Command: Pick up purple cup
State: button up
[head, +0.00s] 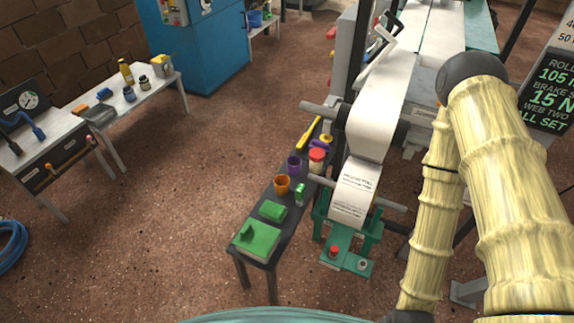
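The purple cup (294,166) stands on a narrow dark bench (262,257), between an orange cup (282,186) and a white jar with a red lid (316,160). It looks upright and nothing holds it. Another purple item (320,144) lies farther back on the bench, partly hidden behind the jar; its shape is unclear. My arm folds down on the right side of the view, well to the right of the cup. My gripper is out of the picture, so its state does not show.
Green blocks (258,238) and a small green item (300,195) share the bench. A machine with a white paper web (378,100) and rollers stands close to its right. Open floor (185,215) lies left of the bench, before a grey worktable (150,95).

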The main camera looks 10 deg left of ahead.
aim_at(293, 163)
jog(key=u, duration=2.2)
jog(key=i, duration=3.3)
jog(key=z, duration=2.9)
